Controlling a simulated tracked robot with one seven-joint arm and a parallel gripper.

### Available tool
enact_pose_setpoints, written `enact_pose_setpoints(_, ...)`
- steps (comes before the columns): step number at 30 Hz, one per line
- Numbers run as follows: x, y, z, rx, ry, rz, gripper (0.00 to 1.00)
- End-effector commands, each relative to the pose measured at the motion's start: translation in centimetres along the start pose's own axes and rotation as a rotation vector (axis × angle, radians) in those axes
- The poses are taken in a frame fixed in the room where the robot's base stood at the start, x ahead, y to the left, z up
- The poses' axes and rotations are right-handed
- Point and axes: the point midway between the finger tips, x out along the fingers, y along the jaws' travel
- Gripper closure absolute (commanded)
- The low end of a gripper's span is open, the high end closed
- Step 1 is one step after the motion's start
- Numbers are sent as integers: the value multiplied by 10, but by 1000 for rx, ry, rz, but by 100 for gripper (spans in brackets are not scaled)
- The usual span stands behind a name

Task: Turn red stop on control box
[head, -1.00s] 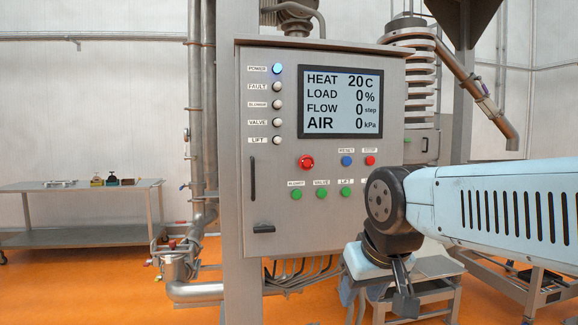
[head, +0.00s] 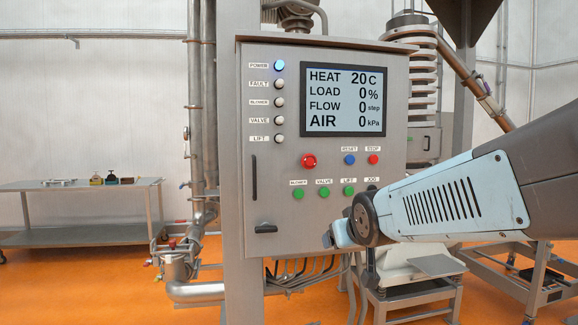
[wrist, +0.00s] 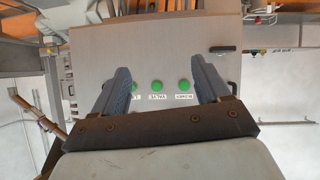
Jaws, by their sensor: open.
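The grey control box (head: 345,215) stands upright in the middle of the head view. In the wrist view, which is upside down, my gripper (wrist: 160,68) is open and empty, facing the lower front of the box (wrist: 150,52). Green buttons (wrist: 158,86) show between its fingers; neither red button is visible there. In the head view my gripper is mostly hidden by my arm, low at the box's right.
A blue button (head: 350,159) sits left of the small red one, with a row of green buttons (head: 324,193) below. A black handle (head: 266,228) sticks out at lower left. A steel table (head: 80,187) stands far left; a stool-like stand (head: 415,285) is right.

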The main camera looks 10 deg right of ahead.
Motion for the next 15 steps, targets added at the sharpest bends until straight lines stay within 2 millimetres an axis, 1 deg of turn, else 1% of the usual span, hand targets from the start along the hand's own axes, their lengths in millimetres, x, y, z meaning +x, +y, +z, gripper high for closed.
enact_pose_setpoints(1,10,2,-9,-8,51,7,25)
enact_pose_setpoints(3,22,4,-24,-24,138,14,25)
enact_pose_setpoints(7,38,6,-50,-49,299,20,25)
enact_pose_setpoints(11,48,6,-74,-74,463,19,25)
enact_pose_setpoints(15,52,5,-94,-93,636,13,25)
